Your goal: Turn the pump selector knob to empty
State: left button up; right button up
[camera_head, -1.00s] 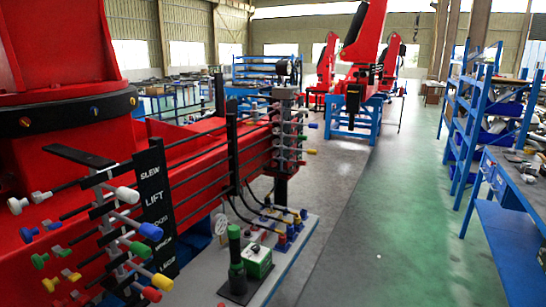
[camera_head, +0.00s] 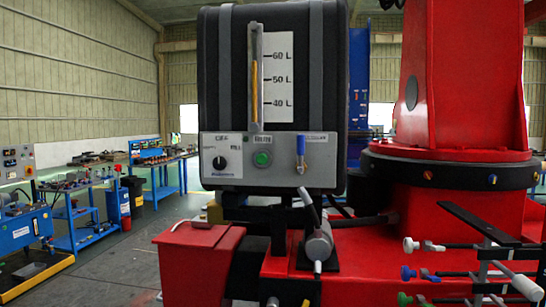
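The pump selector knob (camera_head: 219,162) is a small round black knob on a white label plate, at the left of the grey control panel (camera_head: 280,172). Small lettering stands above it and to both sides. The word above looks like OFF and the one at the right like FILL; the left one is too small to read surely. I cannot tell which way its pointer is set. The panel sits low on the front of a black tank (camera_head: 225,75). Neither of my grippers shows in the head view.
A green button (camera_head: 262,158) and a blue lever (camera_head: 300,150) share the panel. A level gauge (camera_head: 255,85) marked in litres is above. Red crane parts (camera_head: 460,90) and coloured lever knobs (camera_head: 408,273) are at the right. Open floor (camera_head: 130,250) lies at the left.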

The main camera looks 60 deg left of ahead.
aim_at(220, 163)
jog(key=u, duration=1.8)
